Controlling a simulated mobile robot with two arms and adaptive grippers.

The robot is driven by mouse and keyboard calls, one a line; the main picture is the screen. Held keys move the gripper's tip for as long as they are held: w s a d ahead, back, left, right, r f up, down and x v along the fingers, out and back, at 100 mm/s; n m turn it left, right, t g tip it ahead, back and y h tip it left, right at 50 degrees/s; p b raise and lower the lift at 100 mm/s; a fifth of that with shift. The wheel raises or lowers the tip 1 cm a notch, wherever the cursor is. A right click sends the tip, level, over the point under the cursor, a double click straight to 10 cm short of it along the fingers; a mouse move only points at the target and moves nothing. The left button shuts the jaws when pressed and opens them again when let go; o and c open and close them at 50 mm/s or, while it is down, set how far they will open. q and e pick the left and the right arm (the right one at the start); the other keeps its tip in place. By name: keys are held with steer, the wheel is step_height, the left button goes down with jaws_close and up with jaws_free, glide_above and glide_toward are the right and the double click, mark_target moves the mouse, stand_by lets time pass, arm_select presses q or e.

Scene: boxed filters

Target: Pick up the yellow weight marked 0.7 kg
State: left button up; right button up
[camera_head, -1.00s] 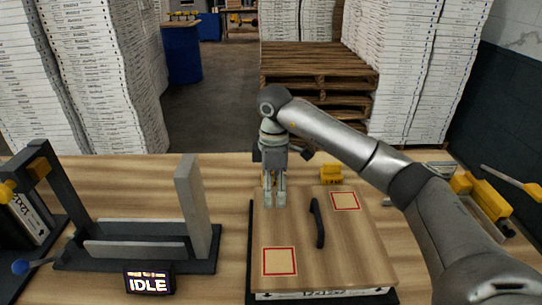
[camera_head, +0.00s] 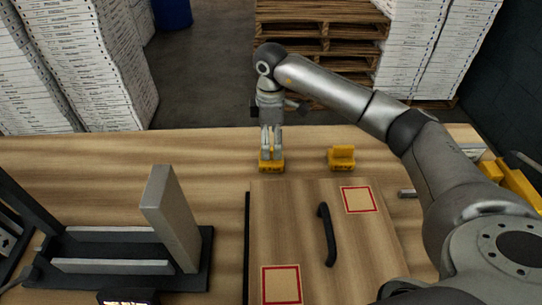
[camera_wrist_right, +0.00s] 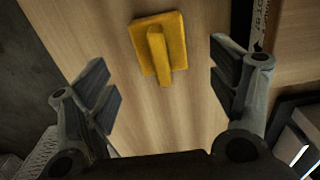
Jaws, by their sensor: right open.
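Two yellow weights stand on the wooden table behind the boxed board; their markings are too small to read. The left yellow weight (camera_head: 271,167) is right under my right gripper (camera_head: 271,157), and the right yellow weight (camera_head: 341,158) stands apart from it. In the right wrist view one yellow weight with an upright grip bar (camera_wrist_right: 158,48) lies ahead, between the lines of the spread fingers. My right gripper (camera_wrist_right: 165,88) is open, pointing down, with nothing in its jaws. My left gripper is not in view.
The wooden-topped box (camera_head: 300,215) with a black handle (camera_head: 327,235) and red-framed squares is in front of the weights. A dark fixture with an upright grey plate (camera_head: 172,220) stands at left. More yellow items (camera_head: 515,180) are at the right. The table between fixture and weights is clear.

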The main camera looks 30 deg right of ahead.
mark_target(271, 148)
steer(key=shift+f, duration=0.4)
steer(key=shift+w+d+f, duration=0.1)
steer(key=shift+f, duration=0.2)
step_height(271, 148, down, 4)
steer(key=shift+f+p, duration=0.15)
steer(key=shift+p, duration=0.95)
steer(key=shift+f, duration=0.2)
steer(key=c, duration=1.6)
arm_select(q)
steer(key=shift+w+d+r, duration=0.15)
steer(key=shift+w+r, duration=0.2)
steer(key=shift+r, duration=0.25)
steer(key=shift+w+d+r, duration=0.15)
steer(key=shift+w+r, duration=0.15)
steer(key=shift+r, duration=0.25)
arm_select(e)
steer(key=shift+r, duration=0.1)
steer(key=shift+c, duration=0.3)
